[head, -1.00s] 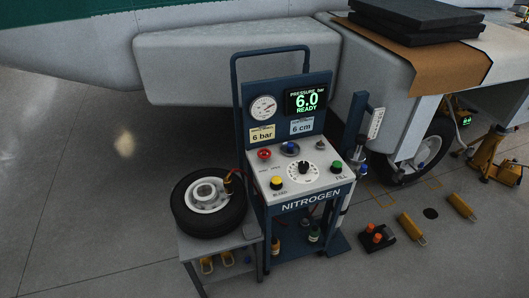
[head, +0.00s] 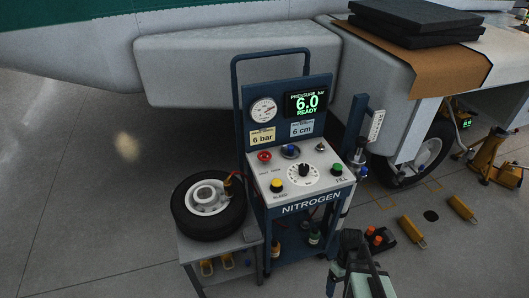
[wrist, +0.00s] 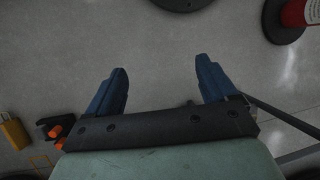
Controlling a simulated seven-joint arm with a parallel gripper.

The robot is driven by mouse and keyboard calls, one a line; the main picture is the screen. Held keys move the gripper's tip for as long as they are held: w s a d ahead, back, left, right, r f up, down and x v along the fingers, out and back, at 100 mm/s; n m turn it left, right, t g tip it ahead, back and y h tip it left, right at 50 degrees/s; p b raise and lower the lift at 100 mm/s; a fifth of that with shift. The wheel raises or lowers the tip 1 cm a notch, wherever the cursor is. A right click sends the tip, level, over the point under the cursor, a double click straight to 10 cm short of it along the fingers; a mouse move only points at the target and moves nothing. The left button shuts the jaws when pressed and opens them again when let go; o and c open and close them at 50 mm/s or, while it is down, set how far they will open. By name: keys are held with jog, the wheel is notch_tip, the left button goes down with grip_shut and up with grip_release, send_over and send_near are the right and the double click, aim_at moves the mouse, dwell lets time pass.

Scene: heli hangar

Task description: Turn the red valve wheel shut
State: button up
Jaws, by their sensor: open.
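A small red round control (head: 264,155) sits at the back left of the sloped panel (head: 325,167) on the blue nitrogen cart. It is the only red control I see on the panel. It is too small to tell whether it is the valve wheel or how far it is turned. My gripper (head: 352,240) is low in front of the cart's right side, apart from the panel. In the wrist view my gripper (wrist: 160,72) has its two dark blue fingers spread wide, with only grey floor between them.
A wheel (head: 183,210) lies on a low stand left of the cart. Yellow chocks (head: 461,208) and a black block with orange knobs (head: 381,241) are on the floor at right.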

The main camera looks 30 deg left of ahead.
jog(key=w+a+r+n+t, duration=0.1)
jog(key=w+a+r+n, duration=0.35)
jog(key=a+r, duration=0.35)
notch_tip(320, 180, up, 30)
jog(key=n+t+y, duration=0.1)
jog(key=n+t, duration=0.1)
jog(key=t, duration=0.1)
send_over(264, 154)
notch_tip(264, 154, down, 14)
jog(key=shift+d+r, duration=0.1)
jog(key=shift+r, duration=0.1)
jog(key=c, duration=1.1)
